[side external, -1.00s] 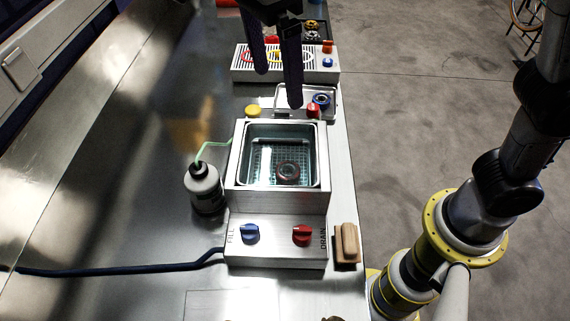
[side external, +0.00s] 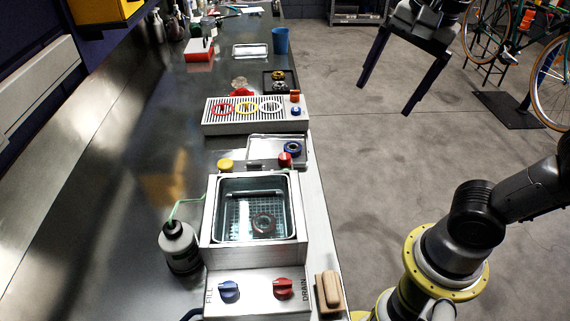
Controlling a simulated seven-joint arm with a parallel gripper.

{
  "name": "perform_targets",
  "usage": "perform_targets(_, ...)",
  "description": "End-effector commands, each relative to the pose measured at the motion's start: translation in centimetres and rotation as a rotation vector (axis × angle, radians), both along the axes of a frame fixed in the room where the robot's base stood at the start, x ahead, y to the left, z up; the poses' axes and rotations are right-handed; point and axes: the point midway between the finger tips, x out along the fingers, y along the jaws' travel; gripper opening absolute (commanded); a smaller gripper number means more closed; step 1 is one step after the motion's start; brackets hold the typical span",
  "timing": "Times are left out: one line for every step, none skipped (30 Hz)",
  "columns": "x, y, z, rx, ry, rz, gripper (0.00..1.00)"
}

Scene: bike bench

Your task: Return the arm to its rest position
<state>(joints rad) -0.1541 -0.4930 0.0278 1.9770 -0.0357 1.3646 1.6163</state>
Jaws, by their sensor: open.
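My gripper (side external: 384,92) is at the upper right of the side external view, in the air over the floor to the right of the bench. Its two long dark fingers are spread wide with nothing between them. It is clear of the bench (side external: 150,185) and everything on it. My arm rises at the right edge; the links between it and the gripper are out of the picture.
Behind are a slotted rack (side external: 214,126) with coloured rings, a blue cup (side external: 280,40) and bikes (side external: 490,30).

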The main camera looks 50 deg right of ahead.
Motion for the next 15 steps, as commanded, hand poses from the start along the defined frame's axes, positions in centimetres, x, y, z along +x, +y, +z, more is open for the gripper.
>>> perform_targets(-1.0, -0.7, -1.0, -0.023, -0.024, 0.071, 0.88)
perform_targets(-1.4, -1.0, -1.6, -0.04, -0.038, 0.124, 0.88)
perform_targets(-2.0, -1.4, -2.4, -0.065, -0.055, 0.195, 0.88)
perform_targets(-2.4, -1.6, -3.0, -0.084, -0.067, 0.25, 0.88)
perform_targets(-2.7, -1.8, -3.6, -0.105, -0.079, 0.306, 0.88)
perform_targets(-3.1, -2.0, -4.3, -0.133, -0.094, 0.38, 0.88)
perform_targets(-3.4, -2.2, -4.9, -0.156, -0.104, 0.436, 0.88)
perform_targets(-3.7, -2.3, -5.5, -0.179, -0.113, 0.494, 0.88)
perform_targets(-4.0, -2.4, -6.3, -0.211, -0.124, 0.572, 0.88)
perform_targets(-4.2, -2.5, -6.9, -0.236, -0.132, 0.632, 0.88)
perform_targets(-4.4, -2.5, -7.5, -0.261, -0.139, 0.693, 0.88)
perform_targets(-4.5, -2.6, -8.2, -0.294, -0.146, 0.776, 0.88)
perform_targets(-4.6, -2.5, -8.8, -0.319, -0.15, 0.839, 0.88)
perform_targets(-4.7, -2.5, -9.2, -0.343, -0.154, 0.902, 0.88)
perform_targets(-4.6, -2.4, -9.8, -0.373, -0.158, 0.982, 0.88)
